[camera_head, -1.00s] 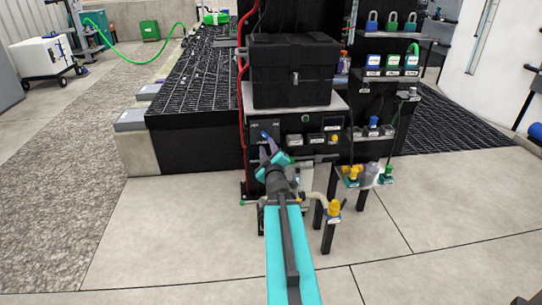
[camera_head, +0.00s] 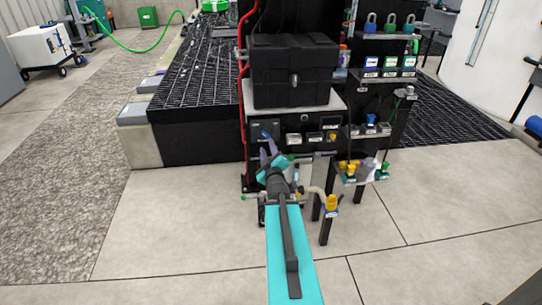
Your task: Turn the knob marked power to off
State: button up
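My gripper (camera_head: 269,147) is at the end of my teal and grey arm, in front of the left part of a dark control panel (camera_head: 291,125) under a black case. Its purple-blue fingers point up at the panel. Whether they touch anything or are open cannot be told at this size. The panel carries small controls, including a round light-coloured one (camera_head: 304,118) and a yellow one (camera_head: 333,137). The labels are too small to read, so I cannot tell which knob is marked power. Part of the panel is hidden behind my gripper.
The black case (camera_head: 293,70) sits on a grey shelf above the panel. Shelves with padlocks (camera_head: 392,22) and small fittings stand at right. A post with a yellow fitting (camera_head: 332,202) stands close to the right of my arm. Open floor (camera_head: 190,225) lies at left.

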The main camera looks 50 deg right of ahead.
jog(key=shift+s+a+r+p, duration=0.2)
jog(key=shift+s+p, duration=0.35)
jog(key=shift+p, duration=1.25)
jog(key=p+v, duration=0.5)
jog(key=p, duration=0.3)
jog(key=shift+s+a, duration=0.15)
jog(key=shift+s, duration=0.05)
jog(key=shift+f, duration=0.1)
jog(key=shift+a, duration=0.1)
